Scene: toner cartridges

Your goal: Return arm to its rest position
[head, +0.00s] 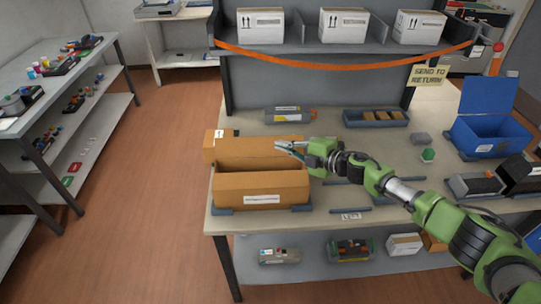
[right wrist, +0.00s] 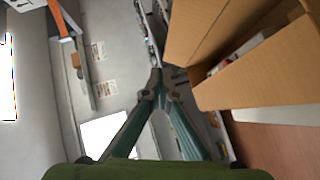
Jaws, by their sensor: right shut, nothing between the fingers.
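My right arm is green and reaches in from the lower right over the table (head: 225,221) in the head view. Its gripper (head: 279,145) is at the right side of an open brown cardboard box (head: 262,185), just above its opening. The fingers are shut with nothing between them. In the right wrist view the fingertips (right wrist: 156,75) meet, and the box (right wrist: 255,85) is to their right, with light contents partly visible inside. My left gripper is not in view.
A tray (head: 376,118) and a toner cartridge (head: 290,115) lie behind the box. An orange strap (head: 345,65) hangs across the shelf with white boxes. Floor at left is free.

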